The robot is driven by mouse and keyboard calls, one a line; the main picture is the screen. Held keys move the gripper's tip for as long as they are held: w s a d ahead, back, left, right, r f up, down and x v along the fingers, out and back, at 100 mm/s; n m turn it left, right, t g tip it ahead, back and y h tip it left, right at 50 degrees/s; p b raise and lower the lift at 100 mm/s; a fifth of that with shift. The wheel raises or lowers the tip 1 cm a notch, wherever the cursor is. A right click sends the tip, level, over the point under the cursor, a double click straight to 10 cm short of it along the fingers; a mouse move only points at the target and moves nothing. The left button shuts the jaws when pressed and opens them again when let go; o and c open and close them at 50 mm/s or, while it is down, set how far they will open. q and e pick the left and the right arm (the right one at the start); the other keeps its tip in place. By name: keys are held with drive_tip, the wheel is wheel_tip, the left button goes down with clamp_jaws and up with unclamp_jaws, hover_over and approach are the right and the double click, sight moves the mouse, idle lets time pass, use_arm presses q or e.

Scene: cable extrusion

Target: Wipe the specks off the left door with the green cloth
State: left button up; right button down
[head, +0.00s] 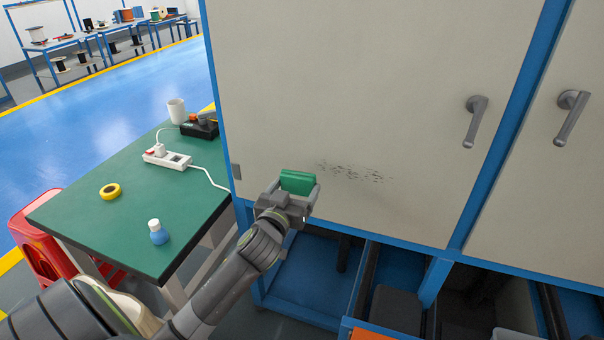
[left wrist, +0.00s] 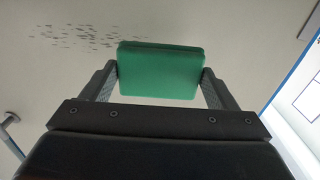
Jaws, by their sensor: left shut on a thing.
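The left door (head: 350,90) is a pale beige panel with a grey handle (head: 475,120) near its right edge. A patch of dark specks (head: 352,172) lies low on the door, and it also shows at the upper left of the left wrist view (left wrist: 75,38). My left gripper (head: 297,190) is shut on the folded green cloth (head: 298,182). The cloth is just left of the specks in the head view, close to the door; I cannot tell whether it touches. The cloth (left wrist: 160,70) fills the space between both fingers in the left wrist view. My right gripper is not in view.
A green-topped table (head: 90,215) stands left of the cabinet, with a power strip (head: 167,158), yellow tape (head: 110,191), a blue bottle (head: 158,233) and a white cup (head: 176,110). A red stool (head: 40,240) is beside it. Open shelving lies below the door.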

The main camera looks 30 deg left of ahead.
sight(351, 171)
use_arm(q)
drive_tip(key=shift+w+r, duration=0.15)
drive_tip(key=shift+w, duration=0.15)
drive_tip(key=shift+w+a+r+b, duration=0.1)
drive_tip(key=shift+w+a+b, duration=0.1)
drive_tip(key=shift+w+b, duration=0.25)
drive_tip(key=x, duration=0.3)
drive_tip(key=shift+w+a+b, duration=0.1)
drive_tip(key=shift+w+b, duration=0.2)
drive_tip(key=shift+w, duration=0.15)
drive_tip(key=shift+x, duration=1)
drive_tip(key=shift+w+d, duration=0.2)
drive_tip(key=shift+d, duration=0.75)
drive_tip(key=shift+w+d, duration=0.2)
drive_tip(key=shift+d, duration=0.7)
drive_tip(key=shift+w+d+b, duration=0.25)
drive_tip(key=shift+w+d, duration=0.05)
drive_tip(key=shift+d, duration=0.9)
drive_tip(key=shift+w+d+b, duration=0.3)
drive_tip(key=shift+d, duration=0.9)
drive_tip(key=shift+w+d+b, duration=0.25)
drive_tip(key=shift+w+d, duration=0.1)
drive_tip(key=shift+d, duration=0.8)
